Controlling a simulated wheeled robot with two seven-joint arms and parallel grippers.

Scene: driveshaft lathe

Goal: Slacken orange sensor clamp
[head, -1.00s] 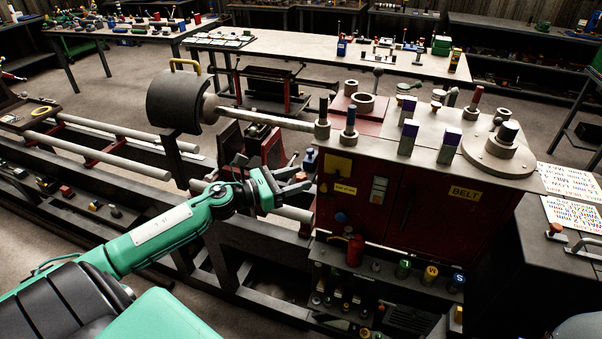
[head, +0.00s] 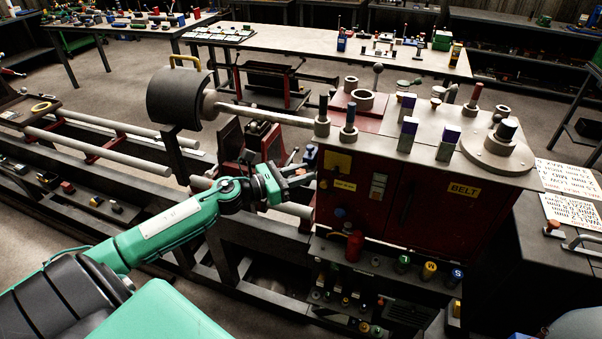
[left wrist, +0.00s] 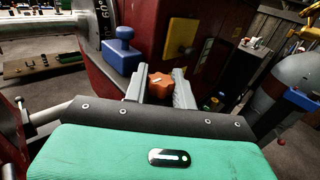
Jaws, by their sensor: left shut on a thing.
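The orange clamp knob (left wrist: 160,84) shows in the left wrist view, between the two grey fingers of my left gripper (left wrist: 158,88). The fingers are shut on it. In the head view my left gripper (head: 297,178) is at the left side of the dark red lathe headstock (head: 420,215), and a small patch of orange shows at its fingertips. The part that the knob sits on is mostly hidden by the fingers. My right gripper is not in view.
A blue knob-topped block (left wrist: 122,50) is just left of the fingers in the left wrist view. A yellow plate (left wrist: 180,38) is on the red housing behind. A shelf with several coloured bottles (head: 429,270) is below the headstock.

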